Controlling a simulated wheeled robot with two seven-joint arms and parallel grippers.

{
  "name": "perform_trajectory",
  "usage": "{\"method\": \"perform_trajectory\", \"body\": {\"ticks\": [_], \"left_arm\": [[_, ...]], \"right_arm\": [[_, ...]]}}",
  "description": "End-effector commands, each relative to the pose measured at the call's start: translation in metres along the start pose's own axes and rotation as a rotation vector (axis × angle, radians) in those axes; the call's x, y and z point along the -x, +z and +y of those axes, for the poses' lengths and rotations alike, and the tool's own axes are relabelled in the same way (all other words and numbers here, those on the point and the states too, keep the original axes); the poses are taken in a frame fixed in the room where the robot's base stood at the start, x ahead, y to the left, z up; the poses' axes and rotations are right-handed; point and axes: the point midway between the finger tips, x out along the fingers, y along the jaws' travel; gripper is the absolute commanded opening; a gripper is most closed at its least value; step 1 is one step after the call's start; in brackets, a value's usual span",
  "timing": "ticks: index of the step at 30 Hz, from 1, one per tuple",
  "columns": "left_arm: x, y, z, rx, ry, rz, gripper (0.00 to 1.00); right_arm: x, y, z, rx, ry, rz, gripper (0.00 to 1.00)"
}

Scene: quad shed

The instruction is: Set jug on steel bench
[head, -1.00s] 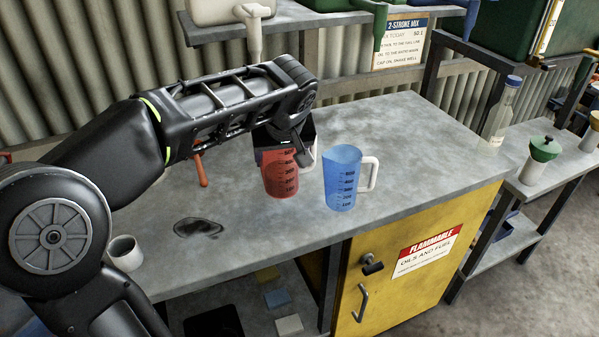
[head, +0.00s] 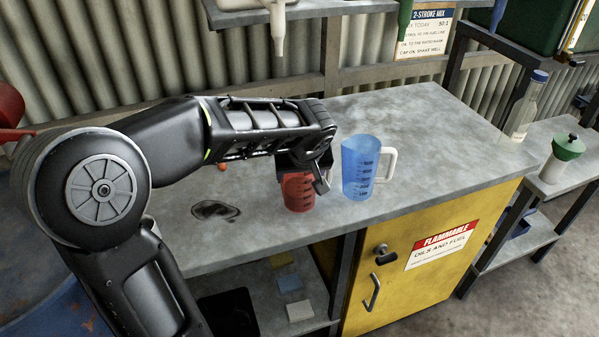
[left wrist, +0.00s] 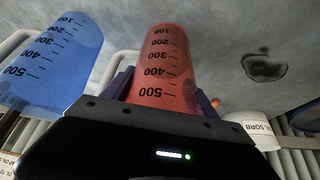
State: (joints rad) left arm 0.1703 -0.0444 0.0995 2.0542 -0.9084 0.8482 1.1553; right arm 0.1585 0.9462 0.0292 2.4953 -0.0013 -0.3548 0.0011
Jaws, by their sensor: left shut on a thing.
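A red measuring jug (head: 298,193) is in my left gripper (head: 302,172), upright over the grey bench top (head: 420,125). The arm hides its upper part in the head view. In the left wrist view the jug (left wrist: 165,65) sits between the two purple fingers of my left gripper (left wrist: 163,92). I cannot tell whether its base touches the bench. A blue measuring jug (head: 357,168) with a white handle stands just right of it on the bench; it also shows in the left wrist view (left wrist: 50,60). My right gripper is not in view.
A dark stain (head: 215,210) lies left of the red jug. A clear bottle (head: 522,110) stands at the bench's right end. A yellow cabinet (head: 400,300) is under the bench. A lower side bench at right holds a green-topped container (head: 563,155). The bench's back right is clear.

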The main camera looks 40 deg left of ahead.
Motion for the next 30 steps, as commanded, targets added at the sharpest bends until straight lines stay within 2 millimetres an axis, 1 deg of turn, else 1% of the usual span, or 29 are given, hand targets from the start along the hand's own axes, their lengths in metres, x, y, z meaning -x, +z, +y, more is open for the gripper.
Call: {"method": "perform_trajectory", "body": {"ticks": [6,11,12,19,26,30], "left_arm": [[0.0004,-0.0006,0.0002,0.001,0.001,0.002,0.05],[-0.0032,0.0015,0.0002,0.001,0.001,0.002,0.05],[-0.0023,0.0013,0.0000,0.001,0.000,0.000,0.70],[-0.0020,0.0012,0.0000,0.001,0.000,0.000,0.89],[-0.0019,0.0012,0.0000,0.001,0.000,0.000,0.89],[0.0016,-0.0008,0.0000,0.000,0.000,0.000,0.89]], "right_arm": [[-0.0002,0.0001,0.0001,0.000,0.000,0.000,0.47],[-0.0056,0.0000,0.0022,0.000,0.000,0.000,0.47],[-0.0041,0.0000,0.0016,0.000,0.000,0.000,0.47],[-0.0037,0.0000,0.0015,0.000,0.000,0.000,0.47],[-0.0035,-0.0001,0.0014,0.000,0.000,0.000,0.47],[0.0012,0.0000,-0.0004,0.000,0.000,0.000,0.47]]}}
